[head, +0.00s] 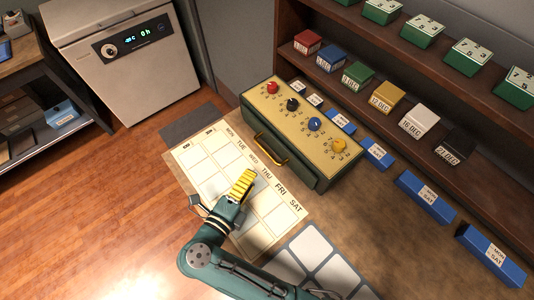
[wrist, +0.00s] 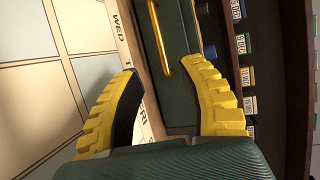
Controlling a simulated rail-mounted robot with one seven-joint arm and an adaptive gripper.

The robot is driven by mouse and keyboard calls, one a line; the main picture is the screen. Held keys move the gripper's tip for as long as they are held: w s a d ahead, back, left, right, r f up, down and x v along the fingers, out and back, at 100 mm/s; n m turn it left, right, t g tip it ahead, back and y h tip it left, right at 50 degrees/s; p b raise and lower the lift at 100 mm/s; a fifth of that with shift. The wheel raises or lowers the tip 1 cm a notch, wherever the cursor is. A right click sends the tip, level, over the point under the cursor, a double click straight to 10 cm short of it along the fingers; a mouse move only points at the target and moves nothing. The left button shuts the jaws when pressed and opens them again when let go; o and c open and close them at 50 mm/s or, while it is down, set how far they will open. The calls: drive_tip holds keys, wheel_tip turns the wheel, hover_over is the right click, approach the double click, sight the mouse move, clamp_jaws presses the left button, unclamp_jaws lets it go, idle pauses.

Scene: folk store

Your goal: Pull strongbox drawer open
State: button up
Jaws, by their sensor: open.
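The strongbox (head: 293,135) is a long dark green box with a cream top carrying red, black, blue and yellow knobs. Its drawer front (head: 258,138) faces my arm and has a brass bar handle (head: 266,149). The drawer looks closed. My gripper (head: 243,186) has yellow ribbed fingers and is over the calendar board, short of the handle. In the wrist view my gripper (wrist: 165,92) is open and empty, its fingers spread. The handle (wrist: 163,40) shows beyond and between the fingertips, apart from them.
A calendar board (head: 205,152) with weekday labels lies in front of the strongbox. A shelf (head: 340,80) with coloured date blocks stands behind it. Blue day blocks (head: 376,154) lie along its foot. A grey tray (head: 318,262) lies at the lower right of the board.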

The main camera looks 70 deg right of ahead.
sight(267, 152)
drive_tip(key=b+x, duration=0.1)
drive_tip(key=x, duration=1)
drive_tip(key=shift+w+d+b, duration=0.1)
drive_tip(key=shift+d+b, duration=0.15)
drive_tip(key=shift+b, duration=0.1)
clamp_jaws()
drive_tip(key=shift+a, duration=0.1)
